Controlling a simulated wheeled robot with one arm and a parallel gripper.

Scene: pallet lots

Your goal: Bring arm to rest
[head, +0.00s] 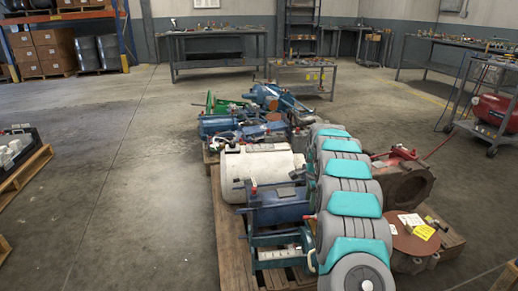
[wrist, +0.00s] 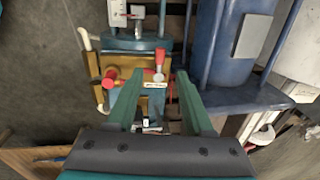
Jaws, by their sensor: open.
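My gripper (wrist: 158,78) shows in the wrist view with its two teal fingers apart. A teal block with red handles (wrist: 158,62) and brass-coloured sides shows beyond and between the fingertips; I cannot tell how near it is. Nothing is seen gripped. A blue cylinder (wrist: 214,42) lies to the right of the fingers. In the head view my grey and teal arm stretches away over the right side of a loaded wooden pallet (head: 228,232). The gripper cannot be made out there.
A red compressor (head: 492,110) stands on a cart at right. Another pallet (head: 22,177) lies at left. The floor between is clear.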

